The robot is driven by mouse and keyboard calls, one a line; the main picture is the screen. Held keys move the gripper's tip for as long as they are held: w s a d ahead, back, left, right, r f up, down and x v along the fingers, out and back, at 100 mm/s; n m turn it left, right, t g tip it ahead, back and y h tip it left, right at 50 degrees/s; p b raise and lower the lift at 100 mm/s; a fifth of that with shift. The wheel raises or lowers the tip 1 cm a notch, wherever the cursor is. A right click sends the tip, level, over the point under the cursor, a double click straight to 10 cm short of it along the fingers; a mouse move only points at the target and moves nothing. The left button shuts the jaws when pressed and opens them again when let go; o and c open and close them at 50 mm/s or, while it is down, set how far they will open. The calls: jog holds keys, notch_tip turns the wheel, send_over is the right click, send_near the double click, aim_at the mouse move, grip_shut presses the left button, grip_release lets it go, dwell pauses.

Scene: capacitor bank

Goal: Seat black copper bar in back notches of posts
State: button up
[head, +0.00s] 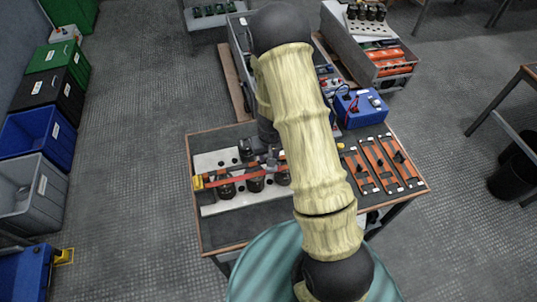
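On the table's left half stands a white board (214,159) with several dark cylindrical posts or capacitors (256,184). A red-orange strip (235,179) runs across them from a yellow block (198,183); I cannot tell whether it rests in notches. Several copper-coloured bars (379,165) with black knobs lie side by side at the table's right; I cannot tell which is the black one. My gripper (271,164) seems to be just above the strip's right part, mostly hidden beside my yellow-sleeved arm. Its fingers are too small to read. My arm hides the board's right end.
A blue box (360,108) with leads stands at the table's back right. Behind it are grey bins, one with orange parts (391,57). Coloured crates (38,133) line the left wall. Open floor lies left of the table (222,245).

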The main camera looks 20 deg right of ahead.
jog(key=shift+f+b, duration=0.65)
dwell(1.3)
jog(key=o, duration=1.3)
jog(key=shift+w, duration=0.1)
jog(key=shift+s, duration=0.2)
notch_tip(320, 180, up, 17)
jog(key=s+p, duration=0.1)
jog(key=s, duration=0.1)
jog(key=shift+r, duration=0.15)
jog(key=s+r+t, duration=0.1)
jog(key=s+r, duration=0.5)
jog(key=s, duration=0.6)
jog(key=shift+r, duration=0.25)
